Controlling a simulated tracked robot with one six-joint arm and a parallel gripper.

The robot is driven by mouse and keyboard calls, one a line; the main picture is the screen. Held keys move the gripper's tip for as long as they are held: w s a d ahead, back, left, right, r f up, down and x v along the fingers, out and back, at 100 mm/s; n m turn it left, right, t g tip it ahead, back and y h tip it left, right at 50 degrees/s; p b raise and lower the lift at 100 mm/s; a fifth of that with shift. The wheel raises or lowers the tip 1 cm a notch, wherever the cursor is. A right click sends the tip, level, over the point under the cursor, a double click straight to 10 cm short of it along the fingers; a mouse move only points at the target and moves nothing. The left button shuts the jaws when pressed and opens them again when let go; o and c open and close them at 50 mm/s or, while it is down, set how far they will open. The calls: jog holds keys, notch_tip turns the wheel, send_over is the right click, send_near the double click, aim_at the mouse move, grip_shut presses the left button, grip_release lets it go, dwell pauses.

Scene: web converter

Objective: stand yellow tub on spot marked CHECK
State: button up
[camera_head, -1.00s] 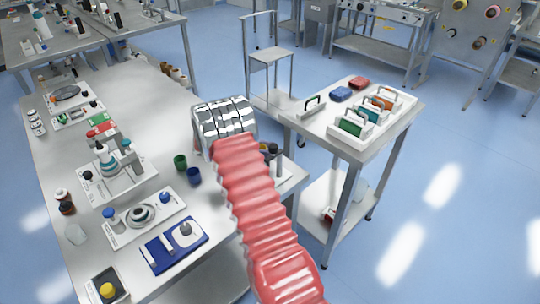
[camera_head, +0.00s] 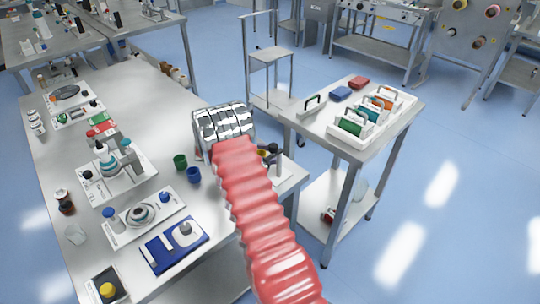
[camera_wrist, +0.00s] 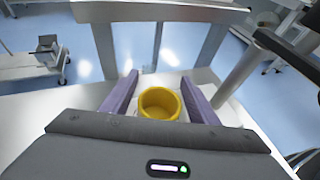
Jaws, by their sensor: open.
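In the wrist view, the yellow tub (camera_wrist: 147,109) stands upright with its round open mouth showing. My gripper (camera_wrist: 158,82) is open, with one purple finger on each side of the tub. I see no clear grip on the tub, and its lower part is hidden by my gripper body. In the head view, only a small bit of yellow (camera_head: 263,152) shows beside my red-sleeved arm, near the right corner of the long table. I cannot read a CHECK mark in either view.
The long table (camera_head: 150,100) holds a blue board (camera_head: 160,262), a green cup (camera_head: 180,161), a blue cup (camera_head: 194,175) and lab fixtures. A side table (camera_head: 375,150) to the right carries a rack of coloured items. A metal stand (camera_head: 268,58) is behind.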

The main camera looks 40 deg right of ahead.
jog(key=v, duration=1.2)
jog(key=shift+r, duration=0.1)
dwell(0.7)
